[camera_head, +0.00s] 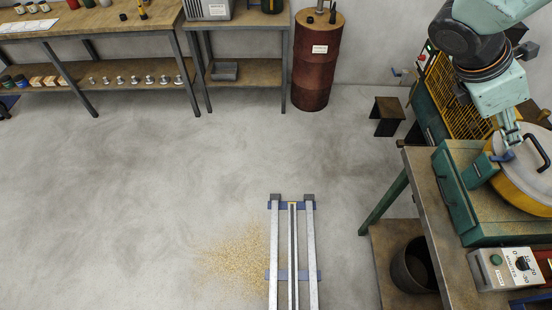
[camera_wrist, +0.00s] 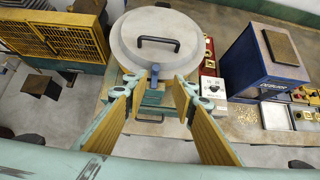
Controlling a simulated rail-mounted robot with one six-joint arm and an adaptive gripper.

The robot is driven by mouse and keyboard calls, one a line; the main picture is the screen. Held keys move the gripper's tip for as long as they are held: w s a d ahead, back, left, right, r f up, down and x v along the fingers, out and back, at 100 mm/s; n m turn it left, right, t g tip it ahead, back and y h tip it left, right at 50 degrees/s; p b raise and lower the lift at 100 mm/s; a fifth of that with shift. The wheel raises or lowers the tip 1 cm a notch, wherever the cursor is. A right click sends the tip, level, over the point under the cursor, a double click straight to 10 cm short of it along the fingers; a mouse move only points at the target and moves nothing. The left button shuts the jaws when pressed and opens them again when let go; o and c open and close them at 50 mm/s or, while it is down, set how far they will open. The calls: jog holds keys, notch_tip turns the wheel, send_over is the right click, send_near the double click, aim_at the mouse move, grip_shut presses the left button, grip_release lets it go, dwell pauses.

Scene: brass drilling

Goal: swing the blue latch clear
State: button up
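The blue latch (camera_head: 503,156) sits at the near-left rim of a round grey lid (camera_head: 522,157) on a yellow-sided pot. In the wrist view the blue latch (camera_wrist: 155,73) stands at the lid's near edge, between my fingertips in the picture. My gripper (camera_wrist: 157,82) is open, with a finger on each side of the latch and visible gaps. In the head view my gripper (camera_head: 508,143) is just above the latch, and contact cannot be told. The lid (camera_wrist: 158,37) is seated and has a black handle (camera_wrist: 157,42).
A green housing (camera_head: 452,190) carries the pot on a bench. A control box (camera_head: 508,268) stands in front of it. A yellow grille (camera_wrist: 65,40) is left of the lid in the wrist view; a blue machine (camera_wrist: 262,60) stands to the right.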

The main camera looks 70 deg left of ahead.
aim_at(511, 153)
jog(key=shift+a+b+x, duration=0.15)
jog(key=shift+x, duration=1.9)
jog(key=shift+a+b+x, duration=0.1)
jog(key=shift+a+x, duration=0.05)
jog(key=shift+x, duration=1.9)
jog(key=shift+a+b+x, duration=0.15)
jog(key=shift+x, duration=1.95)
jog(key=shift+f, duration=0.1)
jog(key=shift+c, duration=0.2)
jog(key=c, duration=0.8)
